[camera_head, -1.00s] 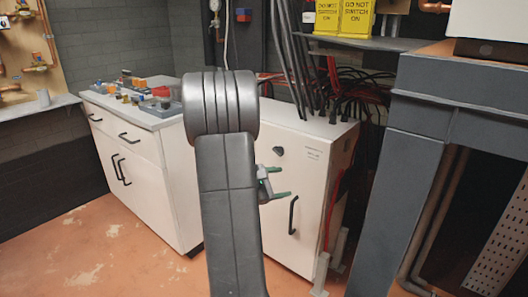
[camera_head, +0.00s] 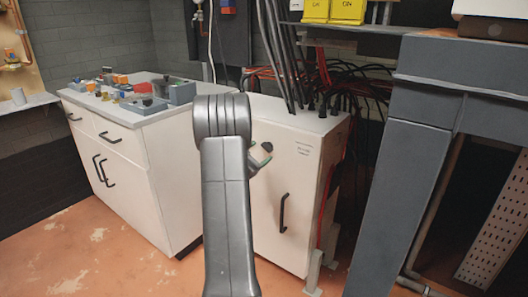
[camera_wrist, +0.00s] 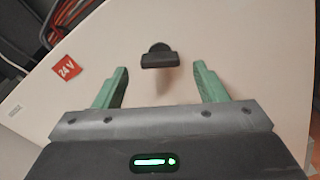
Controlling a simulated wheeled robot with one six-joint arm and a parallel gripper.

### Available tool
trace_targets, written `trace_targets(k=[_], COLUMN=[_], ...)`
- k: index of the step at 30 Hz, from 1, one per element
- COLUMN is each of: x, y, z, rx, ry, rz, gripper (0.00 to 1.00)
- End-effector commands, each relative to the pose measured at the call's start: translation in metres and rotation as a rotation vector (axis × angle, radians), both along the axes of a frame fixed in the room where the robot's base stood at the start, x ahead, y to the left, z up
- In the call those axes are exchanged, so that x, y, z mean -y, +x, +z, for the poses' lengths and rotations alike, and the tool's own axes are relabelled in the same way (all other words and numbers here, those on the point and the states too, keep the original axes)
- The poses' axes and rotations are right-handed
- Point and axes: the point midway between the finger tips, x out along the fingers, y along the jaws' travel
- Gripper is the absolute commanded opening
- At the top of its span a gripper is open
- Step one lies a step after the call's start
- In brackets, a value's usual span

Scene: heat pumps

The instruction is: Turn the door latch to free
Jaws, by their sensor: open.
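The door latch is a small dark knob on the white cabinet's door. In the wrist view the latch (camera_wrist: 160,56) sits ahead of and between my two green fingertips, its flat grip lying roughly level in the picture. In the head view the latch (camera_head: 267,147) shows just past my gripper (camera_head: 260,160), which is partly hidden behind my arm. My gripper (camera_wrist: 161,85) is open and empty, with a gap on both sides of the latch. The white cabinet (camera_head: 300,200) has a black door handle (camera_head: 284,212) below the latch.
Black and red cables (camera_head: 285,60) rise from the cabinet top. A red 24 V label (camera_wrist: 67,68) is on the cabinet. A white drawer unit (camera_head: 125,165) with loose parts stands left, and a grey bench frame (camera_head: 410,170) stands right. Bare floor (camera_head: 90,250) lies at front left.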

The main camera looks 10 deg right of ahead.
Motion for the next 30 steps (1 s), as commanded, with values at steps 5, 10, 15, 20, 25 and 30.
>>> trace_targets(k=[5, 10, 15, 20, 25, 30], x=[0.018, 0.025, 0.025, 0.025, 0.025, 0.025], y=[0.018, 0.024, 0.025, 0.025, 0.025, 0.025], z=[-0.001, 0.0, 0.0, 0.0, 0.0, 0.0], rx=[0.001, 0.0, 0.0, 0.0, 0.0, -0.014], ry=[0.002, 0.0, 0.0, 0.001, 0.001, -0.013], rz=[-0.002, 0.0, 0.0, 0.0, 0.0, 0.0], gripper=[0.65, 0.65, 0.65, 0.54, 0.21, 0.21])
